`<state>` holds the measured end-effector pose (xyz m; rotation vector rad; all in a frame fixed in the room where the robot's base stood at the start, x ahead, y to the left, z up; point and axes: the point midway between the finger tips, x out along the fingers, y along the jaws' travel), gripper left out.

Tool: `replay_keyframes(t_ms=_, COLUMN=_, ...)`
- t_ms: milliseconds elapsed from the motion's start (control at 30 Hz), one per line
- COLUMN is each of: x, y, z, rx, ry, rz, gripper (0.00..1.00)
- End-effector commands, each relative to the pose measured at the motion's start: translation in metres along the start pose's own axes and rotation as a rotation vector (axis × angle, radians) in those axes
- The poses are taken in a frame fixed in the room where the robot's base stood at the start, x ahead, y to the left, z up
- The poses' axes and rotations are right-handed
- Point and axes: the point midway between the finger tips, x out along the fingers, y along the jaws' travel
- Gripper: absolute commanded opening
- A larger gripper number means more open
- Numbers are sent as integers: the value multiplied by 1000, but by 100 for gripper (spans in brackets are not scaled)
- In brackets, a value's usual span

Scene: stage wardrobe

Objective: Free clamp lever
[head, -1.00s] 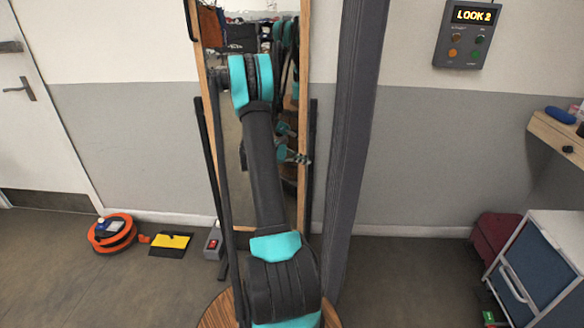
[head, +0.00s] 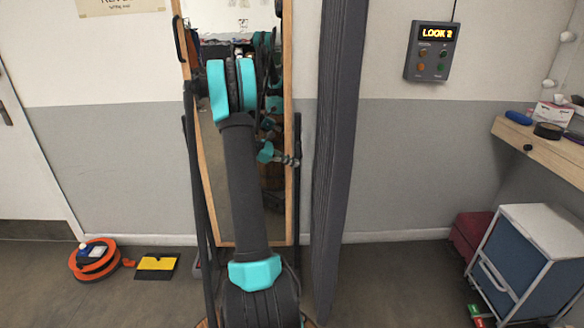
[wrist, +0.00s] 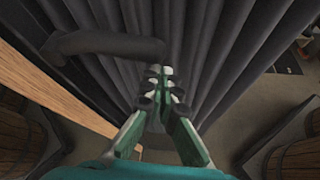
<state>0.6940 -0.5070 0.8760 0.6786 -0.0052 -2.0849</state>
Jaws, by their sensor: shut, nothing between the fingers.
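My gripper (wrist: 164,88) has green fingers with dark pads that meet at the tips, with nothing between them. In the head view my gripper (head: 291,161) is small, at the right edge of the tall wood-framed mirror (head: 289,215). A dark, rounded bar (wrist: 105,44) with a bent left end crosses the upper left of the wrist view, above and left of the fingertips and apart from them in the picture. It may be the clamp lever, but I cannot tell for sure. My arm hides much of the mirror.
A dark pleated curtain (head: 338,130) hangs right of the mirror and fills the background behind my fingers. The mirror's wooden edge (wrist: 60,100) runs close on the left. An orange cable reel (head: 95,262) and a yellow-black plate (head: 157,263) lie on the floor. A wheeled cabinet (head: 530,260) stands right.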

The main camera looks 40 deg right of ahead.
Motion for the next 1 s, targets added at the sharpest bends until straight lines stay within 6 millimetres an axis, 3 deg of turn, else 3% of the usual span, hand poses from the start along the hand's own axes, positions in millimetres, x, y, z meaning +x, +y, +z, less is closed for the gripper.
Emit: replay_keyframes(t_ms=1000, x=-7, y=5, z=18, rx=1, ry=-6, rz=-1, gripper=0)
